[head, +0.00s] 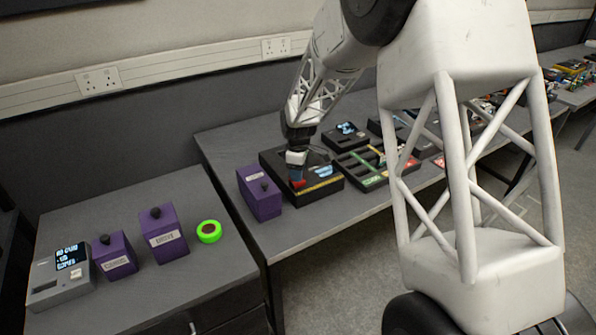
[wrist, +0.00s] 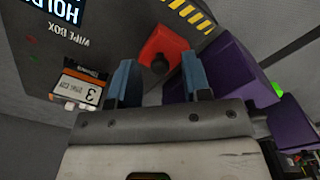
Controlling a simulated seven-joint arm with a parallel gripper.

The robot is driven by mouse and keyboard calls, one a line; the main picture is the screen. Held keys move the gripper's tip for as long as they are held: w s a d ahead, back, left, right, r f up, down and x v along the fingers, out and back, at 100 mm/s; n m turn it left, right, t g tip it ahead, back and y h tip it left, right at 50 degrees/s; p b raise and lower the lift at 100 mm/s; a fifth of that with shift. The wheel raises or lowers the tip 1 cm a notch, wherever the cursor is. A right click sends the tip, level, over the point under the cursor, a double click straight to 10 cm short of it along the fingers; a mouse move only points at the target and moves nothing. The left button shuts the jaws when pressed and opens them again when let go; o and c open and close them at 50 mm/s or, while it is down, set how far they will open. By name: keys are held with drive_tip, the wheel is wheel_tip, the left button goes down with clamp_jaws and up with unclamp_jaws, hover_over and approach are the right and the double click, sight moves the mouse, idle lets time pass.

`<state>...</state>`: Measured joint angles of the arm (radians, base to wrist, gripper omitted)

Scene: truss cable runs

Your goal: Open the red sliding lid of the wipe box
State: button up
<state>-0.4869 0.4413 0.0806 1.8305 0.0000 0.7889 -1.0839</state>
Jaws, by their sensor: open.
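The wipe box (head: 318,190) is a dark box on the bench, with yellow-black stripes on one edge. It also shows in the wrist view (wrist: 50,60), with the lettering "WIPE BOX" on it. Its red lid (wrist: 172,48) carries a dark round knob (wrist: 160,64). In the head view the red lid (head: 298,183) shows just under my gripper (head: 297,170). In the wrist view my gripper (wrist: 157,82) has its two blue fingers apart, with the knob between and beyond their tips. I cannot tell whether the fingers touch the lid.
A purple box (head: 259,194) with a dark knob stands close left of the wipe box. Two more purple boxes (head: 163,236), a green ring (head: 209,231) and a grey device (head: 60,278) stand on the left bench. Dark trays (head: 362,165) lie to the right.

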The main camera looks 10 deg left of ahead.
sight(309, 179)
clamp_jaws()
drive_tip(key=shift+d, duration=0.1)
drive_tip(key=shift+w+d, duration=1.45)
drive_tip(key=shift+w, duration=0.1)
unclamp_jaws()
drive_tip(key=shift+r, duration=0.15)
